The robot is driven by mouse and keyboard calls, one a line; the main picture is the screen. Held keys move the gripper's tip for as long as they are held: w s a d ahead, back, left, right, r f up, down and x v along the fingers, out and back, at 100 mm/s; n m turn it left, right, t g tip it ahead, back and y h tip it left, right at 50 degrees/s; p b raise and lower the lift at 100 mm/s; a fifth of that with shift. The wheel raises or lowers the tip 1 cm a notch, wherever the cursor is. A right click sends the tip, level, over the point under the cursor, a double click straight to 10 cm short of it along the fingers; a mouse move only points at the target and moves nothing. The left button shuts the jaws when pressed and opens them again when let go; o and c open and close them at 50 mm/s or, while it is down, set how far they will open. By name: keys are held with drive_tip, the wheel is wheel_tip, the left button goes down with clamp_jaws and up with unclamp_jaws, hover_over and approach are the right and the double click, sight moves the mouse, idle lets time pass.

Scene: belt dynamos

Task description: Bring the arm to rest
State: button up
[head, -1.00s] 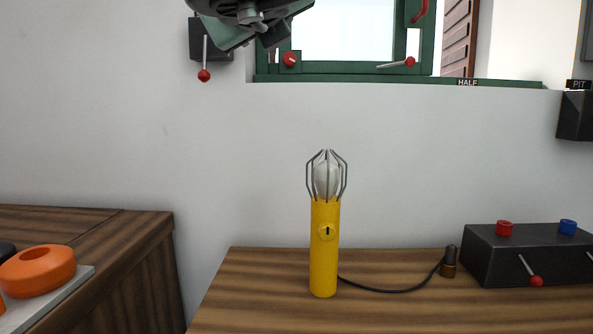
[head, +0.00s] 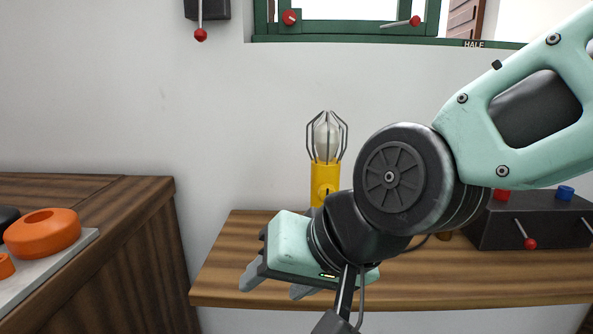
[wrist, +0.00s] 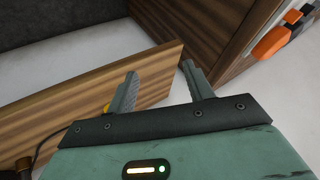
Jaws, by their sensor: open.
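My gripper (head: 272,284) is in the lower middle of the head view, in front of the wooden bench (head: 225,262). Its jaws point to the lower left, with a gap between them and nothing held. The wrist view also shows my gripper (wrist: 160,88) with its two fingers apart and empty, over the bench edge (wrist: 160,68). My arm reaches in from the right and hides part of the bench and the lower part of the yellow caged lamp (head: 325,176), which stands upright.
A dark box (head: 500,225) with red and blue knobs and levers stands on the bench at right. At left, a wooden counter (head: 120,215) holds an orange ring (head: 42,233) on a pale tray. A green-framed window (head: 345,35) is above. Open wall space lies left of the lamp.

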drive_tip(key=s+d+f+n+g+h, duration=0.25)
drive_tip(key=s+d+f, duration=0.25)
drive_tip(key=d, duration=0.3)
drive_tip(key=s+d+f+n+g+h, duration=0.2)
drive_tip(key=s+d+f+n+h, duration=0.15)
drive_tip(key=d, duration=0.45)
wheel_tip(320, 180, up, 20)
drive_tip(key=p, duration=2)
drive_tip(key=shift+s, duration=0.4)
drive_tip(key=shift+d+f, duration=0.1)
